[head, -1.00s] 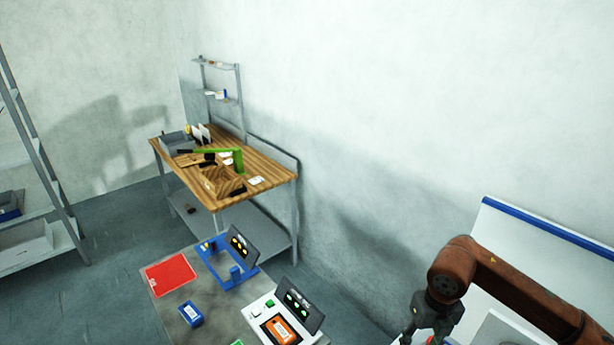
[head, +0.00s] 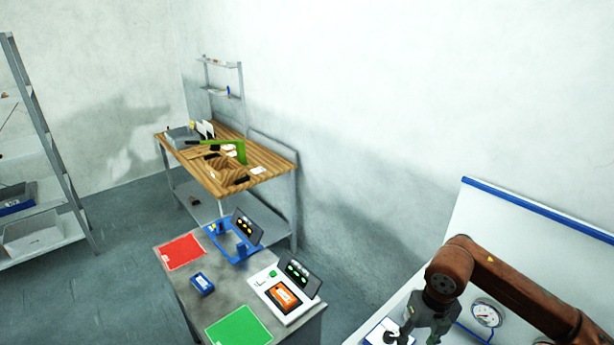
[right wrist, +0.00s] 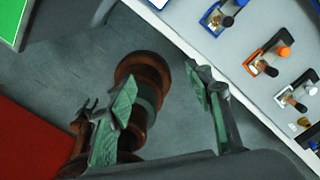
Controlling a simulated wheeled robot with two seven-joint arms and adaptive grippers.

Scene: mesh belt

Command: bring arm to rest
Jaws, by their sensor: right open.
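My right arm (head: 505,285) comes in from the right in the head view, rust-brown and bent at the elbow. Its gripper (head: 415,332) hangs down at the lower edge, beside the white panelled bench. In the right wrist view the right gripper (right wrist: 165,110) has its two green-padded fingers apart with nothing between them. Below and beyond the fingers are grey floor and a brown, round-jointed part that looks like my own body. My left gripper is in neither view.
A grey table (head: 185,303) holds a red mat (head: 182,252), a green mat (head: 238,327), a blue block (head: 202,283), a blue stand (head: 238,252) and a white device (head: 272,297) with an orange block. A wooden workbench (head: 270,160) stands behind. The white bench (right wrist: 190,30) carries several small fixtures.

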